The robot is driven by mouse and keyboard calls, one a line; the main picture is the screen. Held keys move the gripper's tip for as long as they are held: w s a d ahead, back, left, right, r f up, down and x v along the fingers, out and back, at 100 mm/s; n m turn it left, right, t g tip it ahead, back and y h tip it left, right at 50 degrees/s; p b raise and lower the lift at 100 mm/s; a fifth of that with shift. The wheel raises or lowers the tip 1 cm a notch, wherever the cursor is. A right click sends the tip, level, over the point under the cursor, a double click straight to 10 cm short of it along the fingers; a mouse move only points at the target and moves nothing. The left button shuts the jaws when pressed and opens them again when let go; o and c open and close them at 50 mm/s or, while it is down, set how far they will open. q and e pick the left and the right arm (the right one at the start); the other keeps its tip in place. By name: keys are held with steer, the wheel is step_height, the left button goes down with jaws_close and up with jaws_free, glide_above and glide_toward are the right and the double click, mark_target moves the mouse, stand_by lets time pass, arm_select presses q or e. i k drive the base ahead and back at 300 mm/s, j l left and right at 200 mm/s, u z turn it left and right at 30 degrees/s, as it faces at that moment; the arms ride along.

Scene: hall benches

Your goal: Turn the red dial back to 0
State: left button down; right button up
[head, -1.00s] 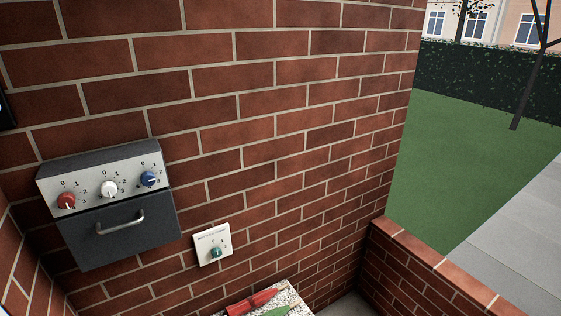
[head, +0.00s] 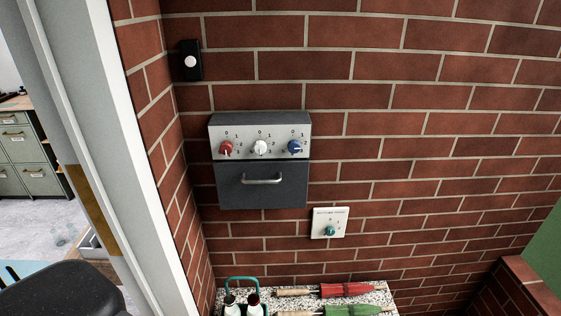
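The red dial (head: 226,149) is the leftmost of three knobs on the pale face of a dark grey wall box (head: 260,196). The box hangs on a brick wall, left of the middle of the head view. Small numerals from 0 upward stand around each knob. The red dial's pointer is too small for me to read its setting surely. A white dial (head: 260,148) and a blue dial (head: 294,147) sit to its right. Neither of my grippers is in view, and nothing touches the dials.
A white plate with a green knob (head: 330,231) is lower right of the box. Below, a speckled shelf (head: 285,299) holds bottles in a teal carrier (head: 243,284) and red and green umbrellas. A white door frame (head: 112,150) stands left.

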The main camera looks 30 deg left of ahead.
mark_target(226, 148)
steer(key=u, duration=1.3)
